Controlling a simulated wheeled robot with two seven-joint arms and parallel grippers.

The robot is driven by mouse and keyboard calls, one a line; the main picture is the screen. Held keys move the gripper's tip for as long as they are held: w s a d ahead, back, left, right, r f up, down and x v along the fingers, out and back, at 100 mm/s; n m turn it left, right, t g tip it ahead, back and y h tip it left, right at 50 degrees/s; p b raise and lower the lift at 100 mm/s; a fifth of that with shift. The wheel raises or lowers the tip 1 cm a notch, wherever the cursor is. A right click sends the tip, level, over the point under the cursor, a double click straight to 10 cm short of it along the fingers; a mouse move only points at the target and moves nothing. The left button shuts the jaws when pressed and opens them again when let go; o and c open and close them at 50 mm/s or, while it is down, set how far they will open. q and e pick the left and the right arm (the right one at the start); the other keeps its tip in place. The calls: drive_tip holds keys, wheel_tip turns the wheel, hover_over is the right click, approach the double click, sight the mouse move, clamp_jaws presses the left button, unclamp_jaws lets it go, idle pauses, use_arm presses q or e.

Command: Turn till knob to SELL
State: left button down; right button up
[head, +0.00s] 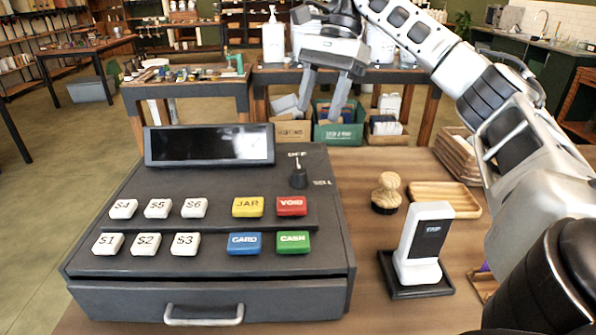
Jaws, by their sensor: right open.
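The dark grey till (205,210) stands on the wooden counter at the left and centre. Its black knob (298,176) sits at the upper right of the sloped top, with "OFF" above it and "SELL" to its right. The knob's upper part points up towards OFF. My right gripper (323,119) hangs above and beyond the knob, pointing down. Its two grey fingers are apart with nothing between them, and it does not touch the till. My left gripper is not in view.
A white card reader (421,243) stands on a black base right of the till. A wooden-handled stamp (386,193) and a wooden tray (445,198) lie behind it. The till's display (209,145) rises at its back. Back tables hold pump bottles.

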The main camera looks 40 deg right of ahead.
sight(300, 169)
drive_tip(key=b+x, duration=0.3)
drive_tip(key=x, duration=0.8)
drive_tip(key=shift+w+a+f+b, duration=0.15)
drive_tip(key=shift+a+f+b, duration=0.05)
drive_tip(key=shift+f+b, duration=0.1)
drive_tip(key=c, duration=1)
